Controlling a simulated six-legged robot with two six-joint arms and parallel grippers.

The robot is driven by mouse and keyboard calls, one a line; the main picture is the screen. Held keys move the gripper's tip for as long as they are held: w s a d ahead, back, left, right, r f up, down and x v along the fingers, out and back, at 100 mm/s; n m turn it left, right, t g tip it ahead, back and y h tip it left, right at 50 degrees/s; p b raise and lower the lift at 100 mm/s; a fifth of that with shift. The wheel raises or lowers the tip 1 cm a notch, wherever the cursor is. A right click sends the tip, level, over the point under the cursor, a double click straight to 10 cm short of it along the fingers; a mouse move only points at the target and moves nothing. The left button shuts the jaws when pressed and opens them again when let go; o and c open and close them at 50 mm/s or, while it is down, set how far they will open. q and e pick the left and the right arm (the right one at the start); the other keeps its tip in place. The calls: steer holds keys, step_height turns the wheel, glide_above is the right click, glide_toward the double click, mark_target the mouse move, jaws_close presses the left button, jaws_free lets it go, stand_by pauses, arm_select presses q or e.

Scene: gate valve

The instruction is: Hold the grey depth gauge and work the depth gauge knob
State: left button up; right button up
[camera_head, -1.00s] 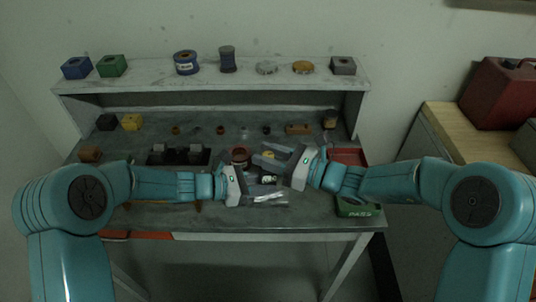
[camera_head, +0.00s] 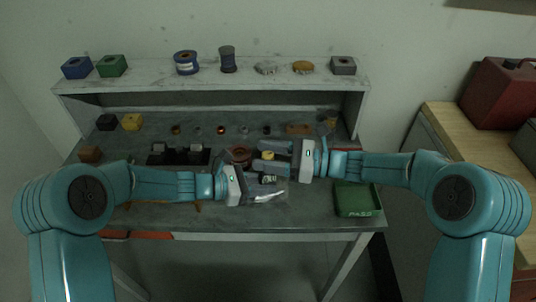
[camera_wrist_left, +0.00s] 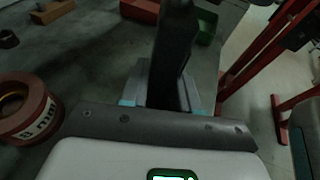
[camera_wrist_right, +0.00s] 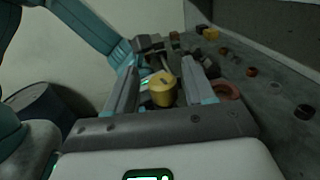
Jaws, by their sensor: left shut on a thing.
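My left gripper (camera_head: 266,186) is shut on the grey depth gauge (camera_head: 269,179), low over the front middle of the bench. In the left wrist view a dark grey body (camera_wrist_left: 175,42), apparently the gauge, stands between the fingers. The brass-yellow knob (camera_head: 268,155) lies between the fingers of my right gripper (camera_head: 267,158), which points left. In the right wrist view the knob (camera_wrist_right: 162,90) shows between two spread fingers, with a gap on both sides. My right gripper is open. Much of the gauge is hidden by the grippers.
A red-brown spool (camera_wrist_left: 28,110) stands close to the left gripper. A green tray (camera_head: 357,201) is at the bench's front right. A dark block rack (camera_head: 178,157) stands left of the grippers. Several small parts line the back, below a shelf (camera_head: 210,80).

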arm_select(q)
steer(key=shift+f, duration=0.15)
arm_select(e)
steer(key=s+d, duration=0.2)
steer(key=d, duration=1)
steer(key=shift+a, duration=0.1)
arm_select(q)
steer(key=o, duration=0.9)
